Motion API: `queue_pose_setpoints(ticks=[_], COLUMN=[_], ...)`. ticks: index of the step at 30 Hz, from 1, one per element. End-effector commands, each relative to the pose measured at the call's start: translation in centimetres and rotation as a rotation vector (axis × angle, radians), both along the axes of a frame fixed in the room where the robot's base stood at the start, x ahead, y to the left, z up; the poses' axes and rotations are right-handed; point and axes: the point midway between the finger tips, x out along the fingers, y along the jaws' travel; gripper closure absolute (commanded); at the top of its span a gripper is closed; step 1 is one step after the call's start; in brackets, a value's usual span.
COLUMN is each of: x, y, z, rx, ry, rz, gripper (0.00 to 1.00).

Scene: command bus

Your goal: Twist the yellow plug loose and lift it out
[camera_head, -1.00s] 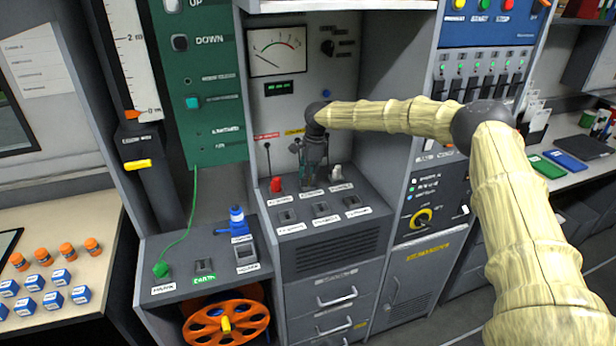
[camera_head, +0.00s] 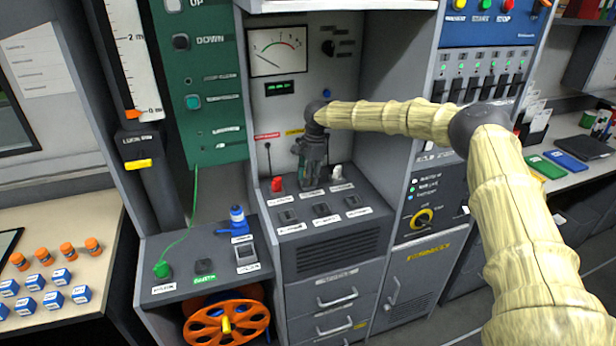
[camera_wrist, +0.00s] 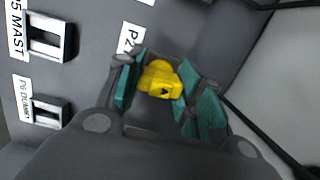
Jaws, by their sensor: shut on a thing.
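The yellow plug (camera_wrist: 161,78) shows in the wrist view between the teal fingertips of my gripper (camera_wrist: 158,88). My gripper is shut on it. The plug sits close to the grey panel by a label starting "P2", and its lower end is hard to make out. In the head view my gripper (camera_head: 313,182) points down at the back row of the sloped socket panel (camera_head: 330,232), and hides the plug there.
A red plug (camera_head: 277,184) stands just left of my gripper and a white plug (camera_head: 337,173) just right. Several empty sockets (camera_head: 321,210) lie in front. A blue plug (camera_head: 237,218) and green plug (camera_head: 161,269) are on the lower left panel.

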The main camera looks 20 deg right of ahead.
Motion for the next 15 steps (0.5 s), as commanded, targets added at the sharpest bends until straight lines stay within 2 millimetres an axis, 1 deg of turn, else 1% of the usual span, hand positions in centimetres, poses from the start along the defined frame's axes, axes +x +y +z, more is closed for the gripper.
queue_pose_setpoints(ticks=[2,15], x=[-0.1,0.0], y=[0.0,-0.1], z=[-0.1,0.8], rx=[-0.001,0.0], ry=[0.002,0.0], rz=[-0.001,-0.001], gripper=[0.87,0.87])
